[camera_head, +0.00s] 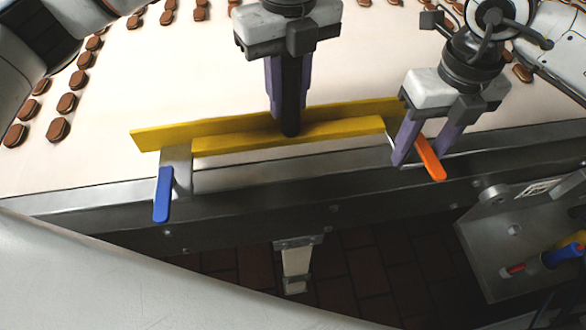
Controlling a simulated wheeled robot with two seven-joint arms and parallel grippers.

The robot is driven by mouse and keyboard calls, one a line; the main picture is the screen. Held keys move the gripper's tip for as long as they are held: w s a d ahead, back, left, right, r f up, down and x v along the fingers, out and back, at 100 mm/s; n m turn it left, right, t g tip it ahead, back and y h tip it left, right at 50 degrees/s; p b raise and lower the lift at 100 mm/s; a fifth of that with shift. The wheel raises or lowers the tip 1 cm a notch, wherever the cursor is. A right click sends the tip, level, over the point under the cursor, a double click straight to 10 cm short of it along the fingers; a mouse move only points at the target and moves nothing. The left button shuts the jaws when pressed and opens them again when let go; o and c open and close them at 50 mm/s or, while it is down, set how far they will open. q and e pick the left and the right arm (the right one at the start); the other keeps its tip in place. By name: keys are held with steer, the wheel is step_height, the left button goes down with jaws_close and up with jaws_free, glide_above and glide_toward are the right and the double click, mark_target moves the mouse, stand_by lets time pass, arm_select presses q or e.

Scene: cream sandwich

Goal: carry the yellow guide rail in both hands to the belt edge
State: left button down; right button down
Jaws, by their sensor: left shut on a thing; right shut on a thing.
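The yellow guide rail (170,136) lies lengthwise along the near edge of the cream belt (90,165). It shows as a long back strip and a shorter front strip. A metal bracket with a blue lever (162,194) is at its left end, and an orange lever (430,158) is at its right end. My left gripper (288,128) points down and is shut on the rail near its middle. My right gripper (425,150) is shut at the rail's right end, beside the orange lever. Its fingers hide part of that end, so the exact grip is unclear.
Several brown sandwich biscuits (67,103) lie on the belt at the left and far side. A metal side frame (250,205) runs along the near belt edge. A metal plate (510,230) with coloured fittings stands at the lower right. The belt around the rail is clear.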

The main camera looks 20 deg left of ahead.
mark_target(288, 119)
arm_select(q)
steer(key=shift+f, duration=0.1)
arm_select(e)
steer(key=shift+a+f, duration=0.1)
steer(key=shift+f, duration=0.05)
